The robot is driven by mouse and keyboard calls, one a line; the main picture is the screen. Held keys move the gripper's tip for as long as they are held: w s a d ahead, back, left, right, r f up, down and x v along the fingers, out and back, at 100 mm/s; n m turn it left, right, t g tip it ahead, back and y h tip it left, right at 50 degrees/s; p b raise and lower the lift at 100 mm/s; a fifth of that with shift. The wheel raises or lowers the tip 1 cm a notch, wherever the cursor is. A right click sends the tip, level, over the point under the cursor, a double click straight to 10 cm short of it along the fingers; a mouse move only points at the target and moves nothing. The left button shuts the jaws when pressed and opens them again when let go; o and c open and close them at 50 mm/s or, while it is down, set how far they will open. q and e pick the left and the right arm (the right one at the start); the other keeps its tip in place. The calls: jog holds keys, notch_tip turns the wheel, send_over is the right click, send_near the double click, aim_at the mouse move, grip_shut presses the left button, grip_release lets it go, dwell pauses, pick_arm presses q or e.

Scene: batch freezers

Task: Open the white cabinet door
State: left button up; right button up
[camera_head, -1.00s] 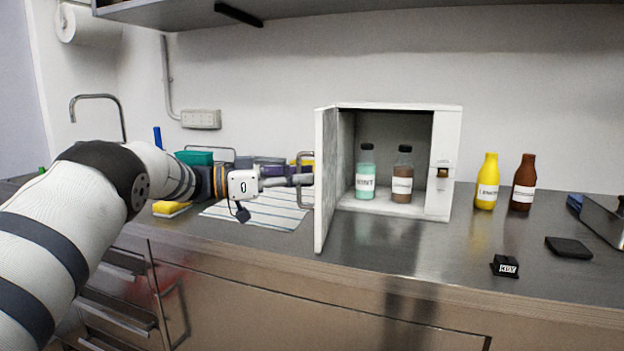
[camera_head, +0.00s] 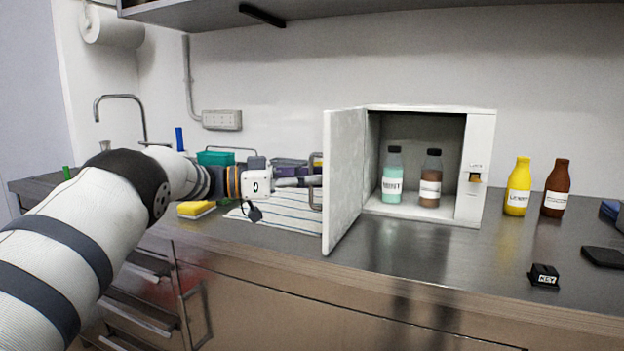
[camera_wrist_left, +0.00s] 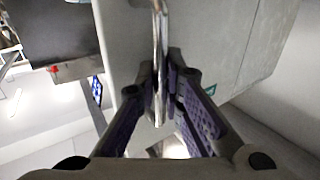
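The white cabinet (camera_head: 478,165) stands on the steel counter with its door (camera_head: 345,180) swung open to the left, inner face showing. The metal door handle (camera_head: 315,190) is on the door's outer side, partly hidden by the door. My left gripper (camera_head: 298,182) reaches it from the left. In the left wrist view, its purple-padded fingers (camera_wrist_left: 160,85) are closed around the handle bar (camera_wrist_left: 158,45). My right gripper is not in view.
A yellow bottle (camera_head: 517,188) and a brown bottle (camera_head: 555,190) stand right of the cabinet. A black key block (camera_head: 544,275) lies near the counter's front edge. A striped cloth (camera_head: 275,218) and a yellow sponge (camera_head: 196,209) lie behind and below my left arm.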

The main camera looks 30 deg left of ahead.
pick_arm(q)
jog(key=o, duration=0.3)
jog(key=shift+o, duration=0.2)
jog(key=v, duration=1.2)
jog(key=shift+a, duration=0.1)
